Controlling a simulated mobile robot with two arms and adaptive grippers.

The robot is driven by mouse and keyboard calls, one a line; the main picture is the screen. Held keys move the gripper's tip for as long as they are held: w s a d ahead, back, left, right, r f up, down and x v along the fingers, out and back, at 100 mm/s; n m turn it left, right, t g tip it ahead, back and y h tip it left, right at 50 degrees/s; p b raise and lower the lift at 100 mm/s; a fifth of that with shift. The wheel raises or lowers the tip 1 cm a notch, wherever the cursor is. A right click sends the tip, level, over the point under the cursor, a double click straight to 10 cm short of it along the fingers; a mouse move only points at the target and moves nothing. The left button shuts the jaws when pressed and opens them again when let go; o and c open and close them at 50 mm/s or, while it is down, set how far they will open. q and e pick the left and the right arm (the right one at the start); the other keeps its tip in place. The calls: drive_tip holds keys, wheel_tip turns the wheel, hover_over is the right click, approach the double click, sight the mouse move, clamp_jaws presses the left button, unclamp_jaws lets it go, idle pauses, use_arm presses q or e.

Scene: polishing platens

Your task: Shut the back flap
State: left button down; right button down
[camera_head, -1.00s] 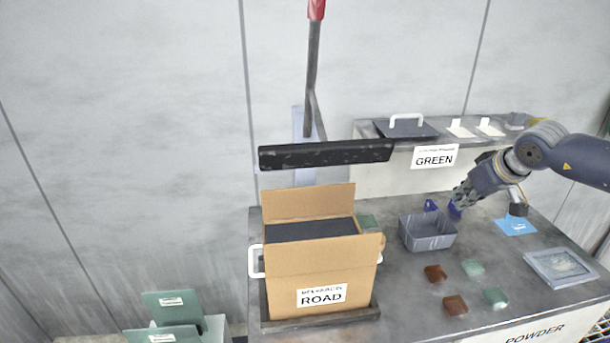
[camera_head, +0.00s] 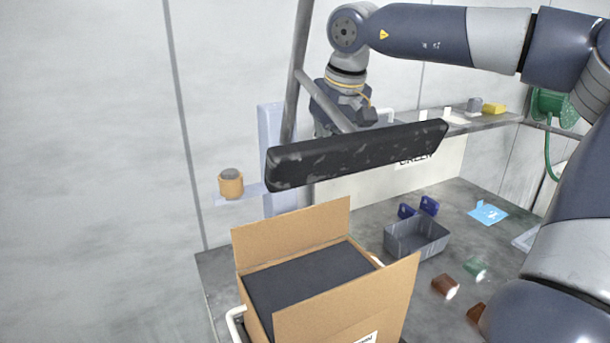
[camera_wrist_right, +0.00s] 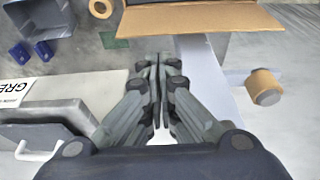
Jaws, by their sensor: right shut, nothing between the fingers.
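The open cardboard box (camera_head: 254,298) stands on the grey bench with dark contents filling it nearly to the rim. Its back flap (camera_head: 293,234) stands up along the far side. The front flap (camera_head: 350,302) also stands up, on the near side. In the right wrist view the back flap (camera_wrist_right: 200,18) shows at the top edge, apart from my fingers. My right gripper (camera_wrist_right: 157,75) is shut and empty, behind the box. In the head view its fingertips are hidden behind the black bar. My left gripper is not in view.
A dark padded bar (camera_head: 360,155) on a slanted post hangs over the box's far side. A grey bin (camera_head: 417,238) stands right of the box.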

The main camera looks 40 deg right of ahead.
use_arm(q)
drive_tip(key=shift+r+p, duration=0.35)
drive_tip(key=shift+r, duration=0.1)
use_arm(e)
drive_tip(key=x, duration=0.9)
